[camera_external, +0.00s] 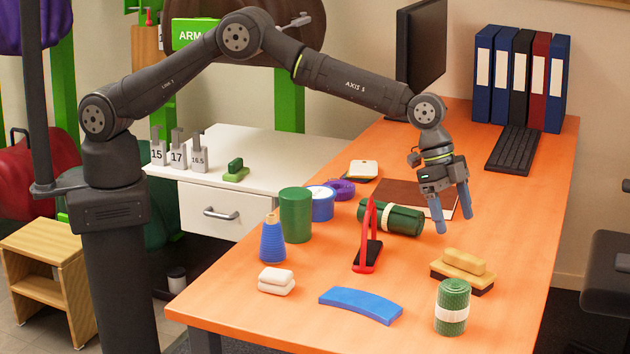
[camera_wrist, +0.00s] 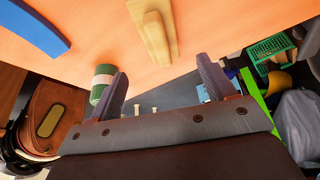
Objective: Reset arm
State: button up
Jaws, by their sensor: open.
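My gripper (camera_external: 453,212) is open and empty, with its two blue-grey fingers pointing down above the orange table (camera_external: 330,264). It hangs behind and a little left of a wooden-backed brush (camera_external: 463,266). In the wrist view my gripper (camera_wrist: 166,87) shows its fingers spread apart with nothing between them. The brush also shows in the wrist view (camera_wrist: 156,38), beyond the fingers. A green roll with a pale band (camera_external: 452,308) stands upright near the table's front right edge. It appears beside the left finger in the wrist view (camera_wrist: 103,80).
A monitor (camera_external: 421,45), keyboard (camera_external: 513,150) and binders (camera_external: 520,78) are behind.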

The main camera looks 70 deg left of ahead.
aim_at(463, 254)
jog(key=x, duration=1)
jog(key=shift+f, duration=0.35)
jog(key=shift+r, duration=0.2)
